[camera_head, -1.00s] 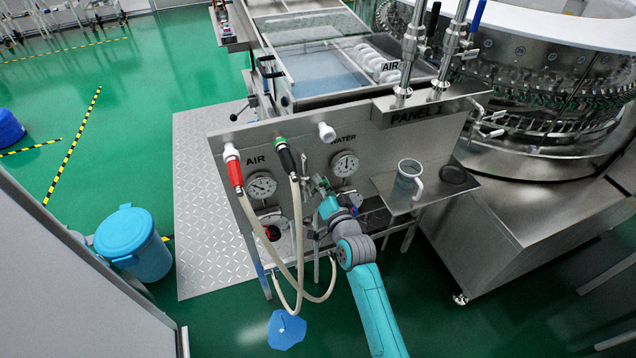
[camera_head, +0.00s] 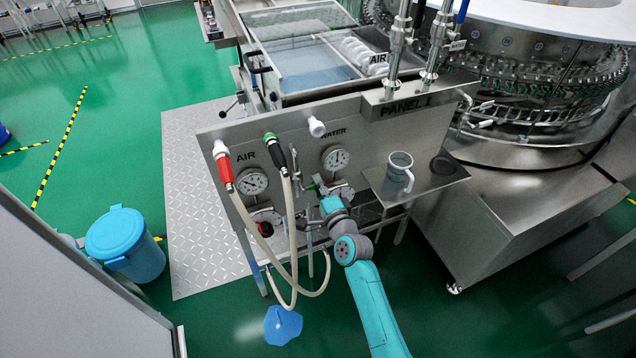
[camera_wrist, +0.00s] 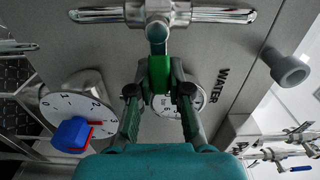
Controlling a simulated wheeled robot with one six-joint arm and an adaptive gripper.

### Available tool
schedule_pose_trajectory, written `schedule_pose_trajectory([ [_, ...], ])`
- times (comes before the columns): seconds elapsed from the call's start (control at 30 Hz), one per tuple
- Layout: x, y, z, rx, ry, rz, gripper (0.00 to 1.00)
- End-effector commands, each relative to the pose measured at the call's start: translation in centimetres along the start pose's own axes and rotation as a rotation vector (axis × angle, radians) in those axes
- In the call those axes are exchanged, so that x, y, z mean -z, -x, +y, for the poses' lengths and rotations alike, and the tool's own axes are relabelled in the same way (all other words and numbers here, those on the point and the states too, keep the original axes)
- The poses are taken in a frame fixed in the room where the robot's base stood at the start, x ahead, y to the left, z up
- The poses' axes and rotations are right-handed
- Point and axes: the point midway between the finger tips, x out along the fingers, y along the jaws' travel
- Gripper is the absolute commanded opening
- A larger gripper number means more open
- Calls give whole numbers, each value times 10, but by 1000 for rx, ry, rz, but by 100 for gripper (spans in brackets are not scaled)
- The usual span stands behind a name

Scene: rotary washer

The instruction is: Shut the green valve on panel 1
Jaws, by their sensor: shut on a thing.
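The green valve handle (camera_wrist: 159,74) shows in the wrist view as a short green lever below a metal valve body on a horizontal pipe. My gripper (camera_wrist: 159,92) has one finger on each side of the handle and is shut on it. In the head view, my gripper (camera_head: 321,190) is at panel 1 (camera_head: 290,125), just below and left of the WATER gauge (camera_head: 336,158). There the handle is small and partly hidden by my gripper.
A blue knob on a numbered dial (camera_wrist: 72,132) is left of my gripper in the wrist view. Red (camera_head: 224,172) and black (camera_head: 275,152) hose connectors hang left of the arm. A mug (camera_head: 400,170) stands on the shelf at right. A blue bin (camera_head: 125,240) stands at left.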

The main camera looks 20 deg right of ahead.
Motion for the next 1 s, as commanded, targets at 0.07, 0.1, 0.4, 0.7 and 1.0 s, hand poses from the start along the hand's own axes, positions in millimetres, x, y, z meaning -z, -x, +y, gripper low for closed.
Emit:
schedule_pose_trajectory([
  [0.07,0,0,2,-1,-21,1,0],
  [0.1,0,0,2,-1,-30,1,0],
  [0.4,0,0,4,-1,-60,1,0],
  [0.7,0,0,4,-2,-59,0,25],
  [1.0,0,0,3,-1,-58,0,44],
])
